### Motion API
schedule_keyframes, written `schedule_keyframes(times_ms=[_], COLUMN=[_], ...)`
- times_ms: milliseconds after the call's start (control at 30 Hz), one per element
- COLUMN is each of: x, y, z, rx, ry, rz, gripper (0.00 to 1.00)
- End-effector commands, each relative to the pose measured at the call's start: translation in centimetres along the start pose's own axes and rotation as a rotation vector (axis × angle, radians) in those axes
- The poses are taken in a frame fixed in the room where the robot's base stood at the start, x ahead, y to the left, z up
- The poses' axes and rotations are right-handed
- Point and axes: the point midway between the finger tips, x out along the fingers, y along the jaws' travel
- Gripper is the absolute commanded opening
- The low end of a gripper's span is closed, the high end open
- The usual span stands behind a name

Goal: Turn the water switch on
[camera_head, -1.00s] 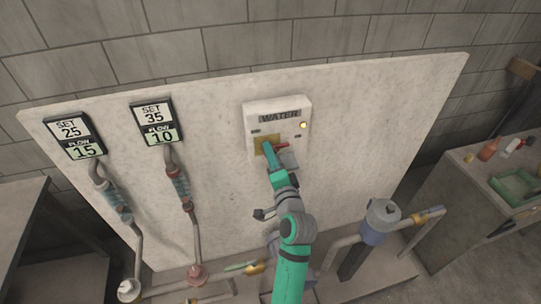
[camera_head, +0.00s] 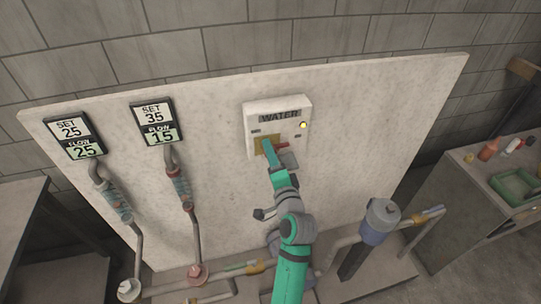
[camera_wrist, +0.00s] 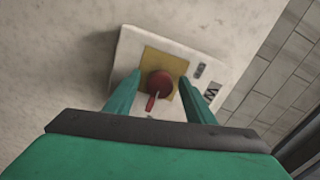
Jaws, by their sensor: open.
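The white water switch box (camera_head: 290,104), labelled WATER, is mounted on the pale upright panel, with a lit yellowish lamp (camera_head: 303,125) at its right. In the wrist view the box (camera_wrist: 207,65) carries a yellow plate (camera_wrist: 152,60) with a round red knob (camera_wrist: 161,83) and a short red lever pointing down in that picture. My gripper (camera_wrist: 158,98) is open, with one finger on each side of the knob. I cannot tell whether the fingers touch it.
Two displays hang at the left: one (camera_head: 76,137) reads SET 25, FLOW 25, the other (camera_head: 156,122) SET 35, FLOW 15. Pipes run down below them. A blue-grey cylinder (camera_head: 380,222) stands at lower right, and a side cabinet (camera_head: 450,205) is further right.

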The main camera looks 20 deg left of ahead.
Motion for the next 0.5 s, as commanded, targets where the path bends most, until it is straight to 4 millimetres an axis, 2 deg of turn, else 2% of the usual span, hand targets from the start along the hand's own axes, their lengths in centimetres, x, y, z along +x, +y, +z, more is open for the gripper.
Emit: schedule_keyframes(times_ms=[167,500], x=[-1.6,-7.8], y=[0.1,0.1], z=[-0.1,0.0], rx=[0.000,0.001], ry=[0.002,0.002], rz=[0.001,0.002], gripper=[0.49,0.49])
